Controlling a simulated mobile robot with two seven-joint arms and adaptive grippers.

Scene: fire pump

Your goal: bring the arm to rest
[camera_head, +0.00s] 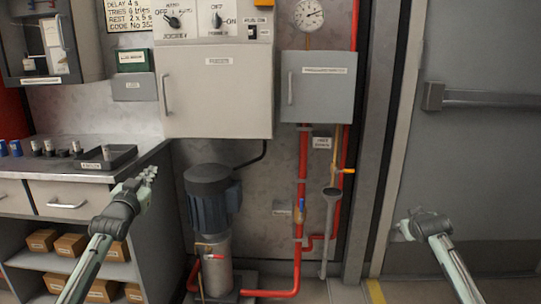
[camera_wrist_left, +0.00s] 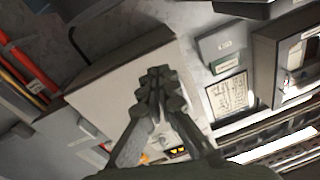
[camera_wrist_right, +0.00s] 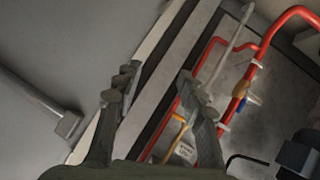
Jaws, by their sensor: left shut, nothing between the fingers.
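My left gripper (camera_head: 148,175) is raised in front of the counter's right end, left of the pump. In the left wrist view its fingers (camera_wrist_left: 158,85) are together with nothing between them. My right gripper (camera_head: 403,230) is low in front of the grey door at the right, and its fingers are hard to see in the head view. In the right wrist view its two fingers (camera_wrist_right: 155,85) stand wide apart and the space between them is empty. Neither gripper touches anything that I can see.
A dark blue pump (camera_head: 211,200) stands on the floor in the middle, beside red pipes (camera_head: 301,190). A black tray (camera_head: 108,158) lies on the counter (camera_head: 60,172). Two wall cabinets (camera_head: 215,95) hang above. The door (camera_head: 480,170) has a push bar (camera_head: 480,97).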

